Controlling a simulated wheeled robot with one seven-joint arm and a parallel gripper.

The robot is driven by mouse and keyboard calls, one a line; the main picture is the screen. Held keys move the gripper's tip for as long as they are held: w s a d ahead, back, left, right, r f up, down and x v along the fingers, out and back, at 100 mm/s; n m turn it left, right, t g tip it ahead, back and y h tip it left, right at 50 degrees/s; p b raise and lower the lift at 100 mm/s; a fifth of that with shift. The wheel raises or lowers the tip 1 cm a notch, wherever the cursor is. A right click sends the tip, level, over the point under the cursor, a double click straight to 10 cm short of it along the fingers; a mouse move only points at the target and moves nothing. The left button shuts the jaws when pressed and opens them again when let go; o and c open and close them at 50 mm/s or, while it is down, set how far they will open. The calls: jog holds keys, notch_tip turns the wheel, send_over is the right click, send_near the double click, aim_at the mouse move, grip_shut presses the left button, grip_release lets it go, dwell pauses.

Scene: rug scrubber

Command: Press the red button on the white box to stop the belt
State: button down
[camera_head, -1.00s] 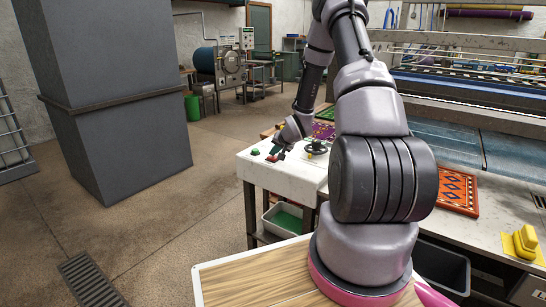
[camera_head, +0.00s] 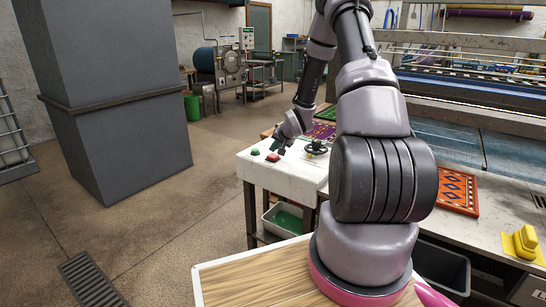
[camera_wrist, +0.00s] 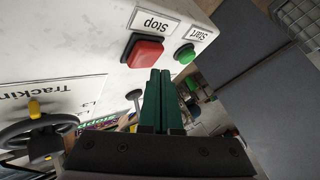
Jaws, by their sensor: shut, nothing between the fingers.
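The white box (camera_head: 285,176) stands left of my arm in the head view. Its red button (camera_head: 272,158), labelled Stop, sits on the top beside the green button (camera_head: 255,152), labelled Start. My gripper (camera_head: 280,150) is just above and right of the red button, pointing down, with a small gap showing in the head view. In the wrist view the two teal fingers (camera_wrist: 160,73) are shut together and empty. Their tips show beside the lower right of the red button (camera_wrist: 144,50), below the green button (camera_wrist: 184,54).
A black handwheel (camera_wrist: 35,128) with a yellow knob is on the same box, close to my gripper. The blue belt (camera_head: 450,145) runs behind my arm at the right. A patterned rug piece (camera_head: 457,192) lies on the front ledge. A grey pillar (camera_head: 120,110) stands at left.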

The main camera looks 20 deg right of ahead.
jog(key=shift+r, duration=2.5)
jog(key=shift+r, duration=0.15)
notch_tip(320, 180, up, 11)
jog(key=n+h, duration=0.1)
send_over(274, 157)
jog(key=s, duration=0.4)
jog(key=s+a+r+g+h, duration=0.1)
jog(key=s+a+r, duration=0.3)
jog(key=s+r, duration=0.7)
jog(key=s+a+r+y, duration=0.1)
jog(key=s+a+r, duration=0.1)
jog(key=s, duration=0.5)
jog(key=s+a+r+n+y, duration=0.1)
jog(key=s+a+r, duration=0.2)
jog(key=s, duration=0.4)
jog(key=s+a+r+n+g, duration=0.1)
jog(key=s+a+r, duration=0.1)
jog(key=s+r, duration=0.2)
jog(key=s, duration=0.3)
jog(key=shift+s+a+y, duration=0.2)
jog(key=shift+s+y, duration=0.2)
